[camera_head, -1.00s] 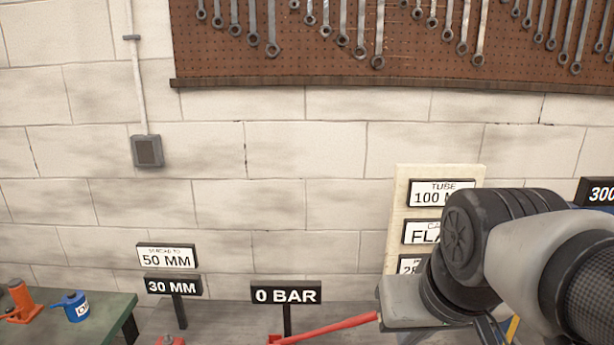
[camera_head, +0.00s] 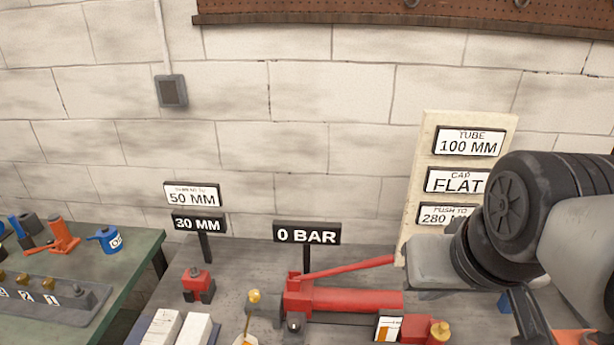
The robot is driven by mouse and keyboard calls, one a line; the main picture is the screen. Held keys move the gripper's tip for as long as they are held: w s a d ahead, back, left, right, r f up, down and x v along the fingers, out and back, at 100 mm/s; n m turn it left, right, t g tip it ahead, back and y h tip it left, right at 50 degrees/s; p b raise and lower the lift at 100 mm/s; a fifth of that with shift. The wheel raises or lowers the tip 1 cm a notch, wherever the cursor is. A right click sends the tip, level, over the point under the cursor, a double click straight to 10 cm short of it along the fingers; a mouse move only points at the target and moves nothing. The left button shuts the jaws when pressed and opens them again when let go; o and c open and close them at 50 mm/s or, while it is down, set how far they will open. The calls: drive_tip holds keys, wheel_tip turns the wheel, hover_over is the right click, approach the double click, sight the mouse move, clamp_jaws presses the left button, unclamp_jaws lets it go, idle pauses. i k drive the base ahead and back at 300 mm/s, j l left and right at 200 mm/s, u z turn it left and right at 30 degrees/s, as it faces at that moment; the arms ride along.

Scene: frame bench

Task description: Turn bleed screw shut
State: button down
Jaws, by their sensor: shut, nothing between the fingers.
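A red hand pump (camera_head: 345,299) lies on the grey bench, its long red lever (camera_head: 345,267) slanting up to the right. A brass knob (camera_head: 440,330) stands on the red block at its right end, and another brass knob (camera_head: 253,297) is on a grey fitting at its left. I cannot tell which is the bleed screw, or how far either is turned. My arm enters from the right; its grey wrist part overlaps the picture near the lever's right end, and I cannot tell whether they touch.
The gauge sign (camera_head: 307,233) reads 0 BAR. Other signs read 30 MM (camera_head: 199,224) and 50 MM (camera_head: 192,194). A cream board (camera_head: 412,208) with signs stands behind my arm. A red tool (camera_head: 197,281) and white blocks lie left of the pump. A green bench (camera_head: 138,260) is farther left.

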sight(255, 294)
drive_tip(key=k+l+u, duration=0.1)
drive_tip(key=k+u, duration=0.15)
drive_tip(key=u, duration=0.25)
drive_tip(key=k+u, duration=0.25)
drive_tip(key=u, duration=0.25)
drive_tip(key=j+z, duration=0.45)
drive_tip(key=j, duration=0.45)
drive_tip(key=i+j+z, duration=0.1)
drive_tip(key=i, duration=0.2)
drive_tip(key=i+j, duration=0.2)
drive_tip(key=i+z, duration=0.05)
drive_tip(key=i, duration=0.05)
